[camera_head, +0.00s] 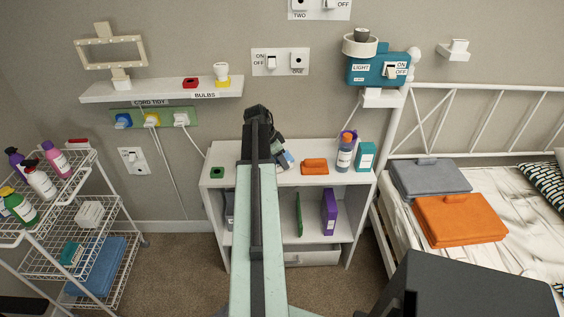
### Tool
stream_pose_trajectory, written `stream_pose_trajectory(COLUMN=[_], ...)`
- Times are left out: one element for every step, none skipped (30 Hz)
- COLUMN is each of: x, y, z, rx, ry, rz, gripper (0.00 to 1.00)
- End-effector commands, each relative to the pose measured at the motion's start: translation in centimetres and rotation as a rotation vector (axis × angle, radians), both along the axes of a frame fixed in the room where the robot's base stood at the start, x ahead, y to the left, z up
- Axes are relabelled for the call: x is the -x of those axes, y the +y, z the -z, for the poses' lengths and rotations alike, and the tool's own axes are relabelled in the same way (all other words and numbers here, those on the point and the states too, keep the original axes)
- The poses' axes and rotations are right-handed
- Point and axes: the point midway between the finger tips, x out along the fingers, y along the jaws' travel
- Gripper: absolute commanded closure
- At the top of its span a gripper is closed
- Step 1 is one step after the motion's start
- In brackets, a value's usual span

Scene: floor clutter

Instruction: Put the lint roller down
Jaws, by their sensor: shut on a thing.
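My gripper (277,145) is at the far end of my arm, over the back of the white shelf unit (228,191). It is dark and partly hidden behind the arm. It is shut on a blue and white thing, apparently the lint roller (286,160), of which only a small part shows just below the gripper. The roller is close to the unit's top. I cannot tell whether it touches that surface.
On the unit's top, an orange case (314,166), a bottle (345,155) and a teal box (365,156) stand right of the gripper. A green item (217,172) is at the left. A wire trolley (80,222) stands left and a bed (480,195) right.

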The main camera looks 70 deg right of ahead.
Motion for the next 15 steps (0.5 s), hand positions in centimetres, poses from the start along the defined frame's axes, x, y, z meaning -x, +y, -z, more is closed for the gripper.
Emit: stream_pose_trajectory(x=[0.03,0.06,0.08,0.08,0.09,0.10,0.11,0.11,0.12,0.13,0.13,0.14,0.15,0.15,0.16], y=[-0.02,-0.03,-0.03,-0.04,-0.04,-0.04,-0.05,-0.04,-0.05,-0.06,-0.06,-0.06,-0.06,-0.07,-0.07], z=[0.33,0.43,0.29,0.26,0.24,0.25,0.25,0.25,0.25,0.25,0.25,0.24,0.23,0.20,0.08], rx=[0.000,0.000,0.000,0.000,0.000,0.000,0.000,0.000,0.000,0.000,0.000,0.000,0.000,0.000,0.000], ry=[0.000,0.000,0.000,0.000,0.000,0.000,0.000,0.000,0.000,0.000,0.000,0.000,0.000,0.000,0.000], rz=[0.000,0.001,0.001,0.001,0.001,0.001,0.002,0.002,0.002,0.002,0.002,0.002,0.002,0.002,0.002], gripper=[1.00,1.00,0.49,0.40,0.35,0.35,0.35,0.35,0.35,0.35,0.35,0.35,0.35,0.35,0.35])
